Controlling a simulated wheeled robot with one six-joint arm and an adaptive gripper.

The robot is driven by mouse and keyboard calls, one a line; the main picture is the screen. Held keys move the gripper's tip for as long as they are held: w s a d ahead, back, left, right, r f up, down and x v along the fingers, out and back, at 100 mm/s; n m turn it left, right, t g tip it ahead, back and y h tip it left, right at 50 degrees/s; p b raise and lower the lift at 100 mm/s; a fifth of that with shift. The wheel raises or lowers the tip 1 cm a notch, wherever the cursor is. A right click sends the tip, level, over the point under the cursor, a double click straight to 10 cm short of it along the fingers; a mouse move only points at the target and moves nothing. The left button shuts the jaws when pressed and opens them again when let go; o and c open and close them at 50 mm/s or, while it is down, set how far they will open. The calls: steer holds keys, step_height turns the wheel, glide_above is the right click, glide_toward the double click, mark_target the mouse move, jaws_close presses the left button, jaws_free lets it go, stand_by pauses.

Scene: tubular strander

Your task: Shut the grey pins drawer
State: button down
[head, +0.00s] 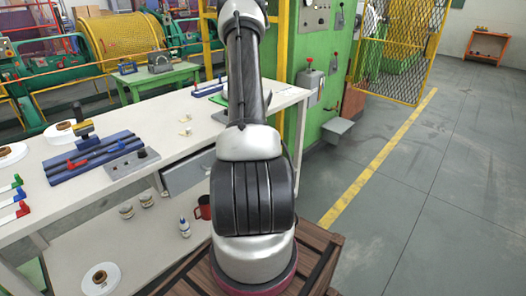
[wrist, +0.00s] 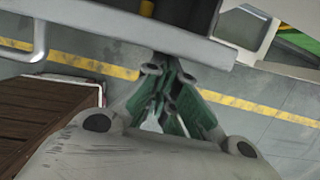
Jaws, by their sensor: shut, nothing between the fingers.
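The grey drawer (head: 188,172) sits under the white bench top in the head view, partly hidden behind my arm. It looks pulled out, but how far is unclear. In the wrist view a pale grey panel (wrist: 100,32), probably the drawer front, crosses the top, with a bent metal handle (wrist: 38,50) at the left. A dark space with a small yellow thing shows beyond it. My gripper (wrist: 166,70) is shut and empty, its tips close to the panel's lower edge. I cannot tell whether they touch. The head view does not show my gripper.
The white bench (head: 85,200) carries blue rails (head: 95,155), white rolls and small parts. Tins, a red mug (head: 203,207) and a bottle (head: 184,228) stand on its lower shelf. A green cabinet (head: 312,60) is behind. Floor at right is clear.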

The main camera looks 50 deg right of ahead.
steer(key=shift+w+d, duration=0.15)
steer(key=shift+w, duration=1)
steer(key=shift+w+d, duration=0.15)
steer(key=shift+w, duration=0.95)
steer(key=shift+r, duration=0.1)
